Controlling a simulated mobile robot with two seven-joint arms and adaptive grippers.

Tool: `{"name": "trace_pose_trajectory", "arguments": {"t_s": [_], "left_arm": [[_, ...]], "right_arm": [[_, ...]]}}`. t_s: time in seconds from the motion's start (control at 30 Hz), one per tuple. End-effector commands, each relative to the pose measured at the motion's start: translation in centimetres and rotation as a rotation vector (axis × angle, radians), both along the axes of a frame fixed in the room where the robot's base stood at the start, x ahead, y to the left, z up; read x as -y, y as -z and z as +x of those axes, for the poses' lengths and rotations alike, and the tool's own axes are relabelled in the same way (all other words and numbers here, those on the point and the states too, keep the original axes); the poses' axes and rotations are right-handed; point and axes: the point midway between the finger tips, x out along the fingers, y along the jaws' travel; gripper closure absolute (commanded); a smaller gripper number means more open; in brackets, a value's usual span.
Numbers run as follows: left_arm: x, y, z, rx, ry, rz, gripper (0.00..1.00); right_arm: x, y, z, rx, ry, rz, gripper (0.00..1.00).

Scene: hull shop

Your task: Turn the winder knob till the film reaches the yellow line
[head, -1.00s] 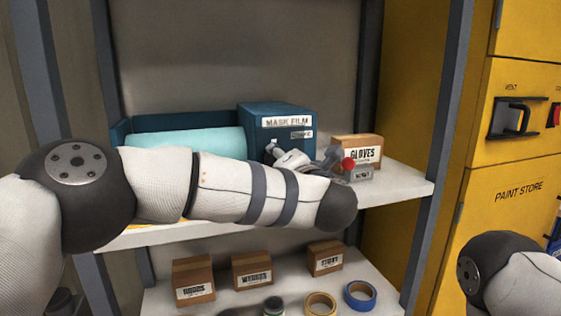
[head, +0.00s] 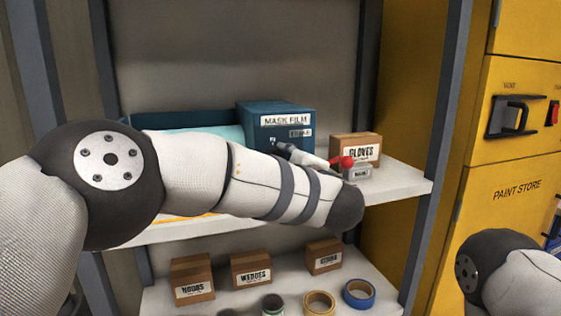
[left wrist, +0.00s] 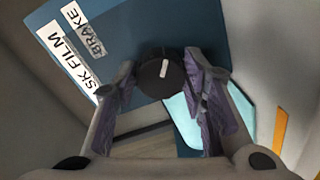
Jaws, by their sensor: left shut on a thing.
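The blue mask film dispenser (head: 262,112) stands on the upper shelf, with MASK FILM and BRAKE labels. In the left wrist view, the dark round winder knob (left wrist: 162,72) sits between the two fingers of my left gripper (left wrist: 160,78), which is shut on it. The pale turquoise film (left wrist: 184,122) shows below the knob, its edge apart from the yellow line (left wrist: 280,130). My right gripper is out of view.
A GLOVES box (head: 355,148) and a small grey MAIN box (head: 357,173) with a red-ended part (head: 341,161) stand right of the dispenser. Cartons (head: 250,270) and tape rolls (head: 359,294) sit on the lower shelf. A yellow paint store cabinet (head: 515,200) is at right.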

Motion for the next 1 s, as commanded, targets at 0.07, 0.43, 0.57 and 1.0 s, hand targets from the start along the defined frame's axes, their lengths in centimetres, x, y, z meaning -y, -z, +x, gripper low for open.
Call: {"name": "trace_pose_trajectory", "arguments": {"t_s": [0.07, 0.43, 0.57, 1.0], "left_arm": [[-0.03, 0.07, 0.01, -0.021, -0.001, 0.067, 0.90], [-0.09, 0.13, 0.00, -0.119, -0.002, 0.372, 0.90], [-0.09, 0.19, -0.01, -0.147, -0.002, 0.454, 0.90], [-0.15, 0.18, -0.01, -0.194, -0.001, 0.602, 0.90]], "right_arm": [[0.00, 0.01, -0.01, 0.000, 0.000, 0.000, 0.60], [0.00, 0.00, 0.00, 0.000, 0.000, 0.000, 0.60], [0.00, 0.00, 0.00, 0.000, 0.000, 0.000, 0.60], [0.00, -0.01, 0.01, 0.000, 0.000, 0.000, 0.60]]}}
